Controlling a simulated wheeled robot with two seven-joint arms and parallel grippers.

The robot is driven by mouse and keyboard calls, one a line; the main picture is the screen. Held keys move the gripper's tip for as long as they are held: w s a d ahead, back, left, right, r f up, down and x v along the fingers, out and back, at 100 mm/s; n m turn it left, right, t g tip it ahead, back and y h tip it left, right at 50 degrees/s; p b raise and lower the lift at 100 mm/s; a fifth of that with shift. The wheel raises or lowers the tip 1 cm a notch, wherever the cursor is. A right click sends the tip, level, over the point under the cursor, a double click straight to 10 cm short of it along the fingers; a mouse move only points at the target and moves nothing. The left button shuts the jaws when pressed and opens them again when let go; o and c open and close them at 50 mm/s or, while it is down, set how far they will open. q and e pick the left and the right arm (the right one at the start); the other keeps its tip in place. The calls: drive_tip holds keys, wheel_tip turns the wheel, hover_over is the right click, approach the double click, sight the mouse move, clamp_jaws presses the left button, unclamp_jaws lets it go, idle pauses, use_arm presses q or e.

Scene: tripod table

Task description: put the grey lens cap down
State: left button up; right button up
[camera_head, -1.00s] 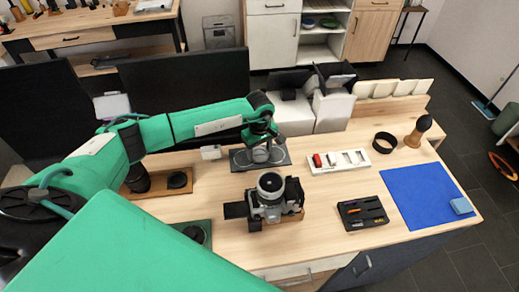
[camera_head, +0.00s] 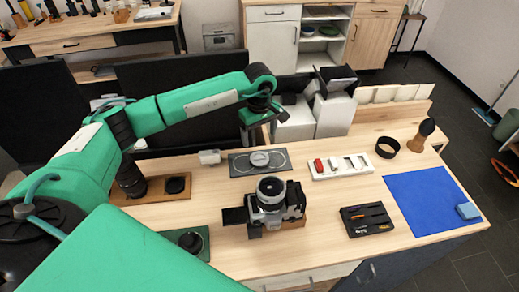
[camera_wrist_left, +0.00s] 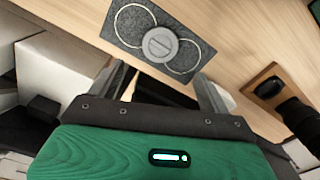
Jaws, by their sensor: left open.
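The grey lens cap (camera_head: 259,159) lies on the dark grey mat (camera_head: 238,169), which has two pale ring outlines. In the left wrist view the cap (camera_wrist_left: 160,44) sits between the two rings, overlapping both, on the mat (camera_wrist_left: 130,22). My left gripper (camera_head: 262,117) is raised above and behind the mat, apart from the cap. In the left wrist view its two fingers (camera_wrist_left: 160,88) are spread with nothing between them. My right gripper is not in view.
A camera (camera_head: 270,203) stands in front of the mat. A white tray (camera_head: 341,166) with small items, a black ring (camera_head: 387,147), a blue cloth (camera_head: 425,200) and a black tool tray (camera_head: 367,219) are to the right. A wooden board (camera_head: 150,193) with black lens parts is left.

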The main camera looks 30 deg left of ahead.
use_arm(q)
wheel_tip(320, 180, up, 3)
drive_tip(key=shift+f, duration=0.15)
idle(0.4)
